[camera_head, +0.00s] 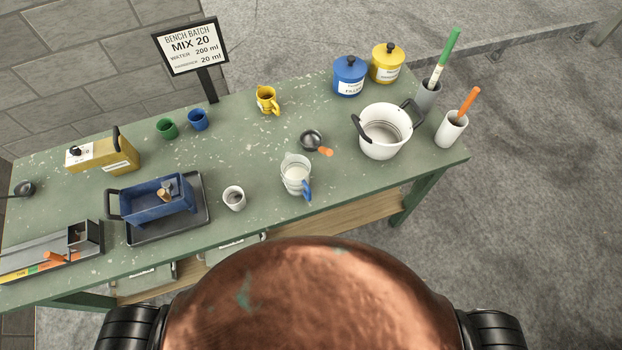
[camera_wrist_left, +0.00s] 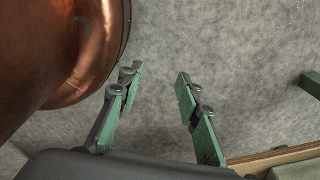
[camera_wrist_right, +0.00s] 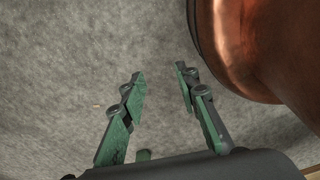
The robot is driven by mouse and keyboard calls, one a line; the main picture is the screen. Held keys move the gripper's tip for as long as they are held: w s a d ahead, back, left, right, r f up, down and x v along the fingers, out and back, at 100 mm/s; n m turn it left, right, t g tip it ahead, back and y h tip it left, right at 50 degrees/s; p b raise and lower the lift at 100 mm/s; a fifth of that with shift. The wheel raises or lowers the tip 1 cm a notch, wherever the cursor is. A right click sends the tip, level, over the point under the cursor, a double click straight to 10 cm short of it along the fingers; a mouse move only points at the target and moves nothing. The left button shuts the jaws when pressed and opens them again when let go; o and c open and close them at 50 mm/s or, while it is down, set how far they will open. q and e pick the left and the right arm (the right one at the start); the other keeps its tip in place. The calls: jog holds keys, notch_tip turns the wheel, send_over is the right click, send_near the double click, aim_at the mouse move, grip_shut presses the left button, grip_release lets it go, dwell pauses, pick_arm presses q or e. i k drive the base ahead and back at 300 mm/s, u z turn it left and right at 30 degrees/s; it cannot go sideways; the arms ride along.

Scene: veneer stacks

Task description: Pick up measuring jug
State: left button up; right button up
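The measuring jug (camera_head: 296,173) is a clear jug with a blue handle, standing upright near the front edge of the green bench (camera_head: 250,220), right of the middle. It holds something pale. Its handle points toward the front right. My left gripper (camera_wrist_left: 155,85) shows only in the left wrist view, open and empty above the floor, with the bench edge at the lower right. My right gripper (camera_wrist_right: 160,85) shows only in the right wrist view, open and empty above the floor. Neither gripper is in the head view, and both are away from the jug.
A white cup (camera_head: 234,199) stands left of the jug. A ladle with an orange handle end (camera_head: 325,152) lies behind it. A white pot (camera_head: 382,133) stands to the right. A blue bin (camera_head: 150,202) sits on a dark tray (camera_head: 203,212) at left. A sign (camera_head: 190,50) stands behind.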

aim_at(295, 168)
jog(key=z, duration=1.15)
jog(key=k, duration=1.4)
jog(key=u, duration=1.2)
